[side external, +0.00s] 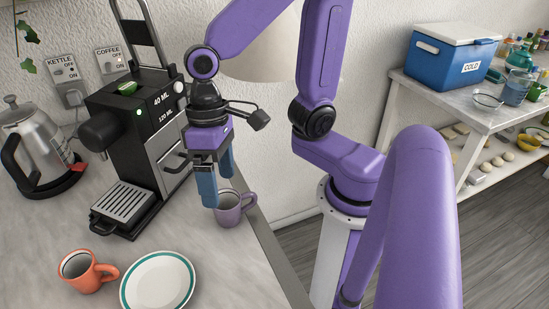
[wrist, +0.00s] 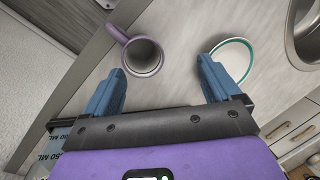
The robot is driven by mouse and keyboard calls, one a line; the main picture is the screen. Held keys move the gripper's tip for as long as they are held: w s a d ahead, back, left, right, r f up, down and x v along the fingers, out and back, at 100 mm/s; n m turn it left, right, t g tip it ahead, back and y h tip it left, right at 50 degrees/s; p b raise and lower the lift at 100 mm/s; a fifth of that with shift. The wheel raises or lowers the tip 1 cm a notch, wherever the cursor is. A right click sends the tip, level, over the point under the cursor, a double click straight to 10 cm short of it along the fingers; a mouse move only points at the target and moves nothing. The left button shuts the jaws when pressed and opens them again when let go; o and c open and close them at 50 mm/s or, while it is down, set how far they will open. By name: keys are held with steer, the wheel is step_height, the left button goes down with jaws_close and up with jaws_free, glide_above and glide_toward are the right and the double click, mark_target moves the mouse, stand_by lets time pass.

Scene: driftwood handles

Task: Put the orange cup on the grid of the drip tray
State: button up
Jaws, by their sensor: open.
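The orange cup (side external: 84,271) stands upright on the counter at the lower left of the side view, its handle to the right. It does not show in the wrist view. The drip tray (side external: 124,207) with its slatted grid juts from the front of the black coffee machine (side external: 140,130), and the grid is bare. My gripper (side external: 217,190) is open and empty, pointing down above the counter to the right of the machine. In the wrist view its blue fingers (wrist: 163,88) are spread wide. It is well away from the orange cup.
A purple cup (side external: 230,207) stands just by my fingers, also in the wrist view (wrist: 145,57). A white plate with a green rim (side external: 158,281) lies right of the orange cup. A steel kettle (side external: 38,145) stands left of the machine. The counter edge runs along the right.

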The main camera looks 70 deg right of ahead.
steer(key=s+d+f+n+t+h, duration=0.1)
steer(key=s+d+n, duration=0.5)
steer(key=d+n, duration=0.2)
steer(key=shift+s+d+n+h, duration=0.3)
steer(key=shift+n+h, duration=0.1)
steer(key=shift+n, duration=0.1)
steer(key=shift+s+d+n+t, duration=0.3)
steer(key=shift+d+n, duration=0.05)
steer(key=shift+n, duration=0.15)
steer(key=shift+c, duration=1.3)
